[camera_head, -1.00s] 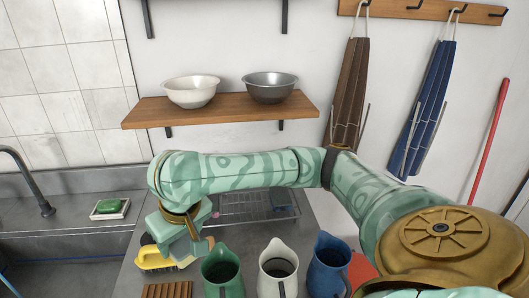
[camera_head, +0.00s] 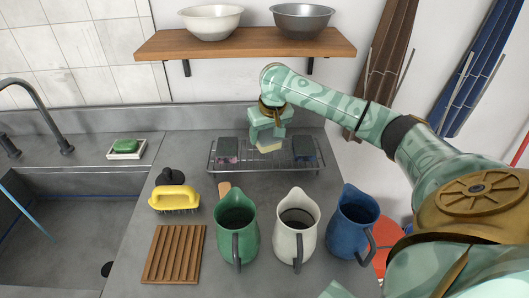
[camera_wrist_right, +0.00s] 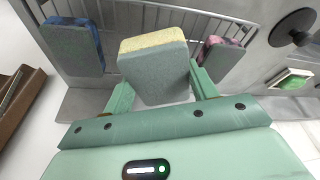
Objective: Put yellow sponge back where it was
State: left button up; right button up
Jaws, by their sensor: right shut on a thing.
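The yellow sponge (camera_head: 269,147) has a yellow layer and a grey layer. My right gripper (camera_head: 266,140) is shut on it at the wire rack (camera_head: 262,173) on the counter, between two other sponges. In the right wrist view the sponge (camera_wrist_right: 153,75) sits between the fingers (camera_wrist_right: 160,88), yellow edge up. Whether it touches the rack is unclear. The pink-and-grey sponge (camera_head: 228,150) stands at the rack's left and the blue-and-grey sponge (camera_head: 304,148) at its right. My left gripper is not in view.
Green (camera_head: 237,230), white (camera_head: 297,229) and blue (camera_head: 354,222) jugs stand in front of the rack. A yellow brush (camera_head: 174,198) and a slatted wooden board (camera_head: 174,255) lie left of them. A shelf (camera_head: 245,44) with two bowls hangs above. The sink (camera_head: 60,240) is at left.

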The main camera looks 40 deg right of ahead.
aim_at(267, 154)
jog(key=f, duration=0.1)
jog(key=w+d+f+b, duration=0.1)
jog(key=w+d+f, duration=0.1)
jog(key=shift+f+b, duration=0.2)
jog(key=shift+b, duration=0.2)
jog(key=b+x, duration=0.2)
jog(key=x, duration=0.1)
jog(key=shift+s+f, duration=0.3)
jog(key=shift+f, duration=0.1)
jog(key=shift+r, duration=0.25)
jog(key=o, duration=1.1)
jog(key=shift+f, duration=0.1)
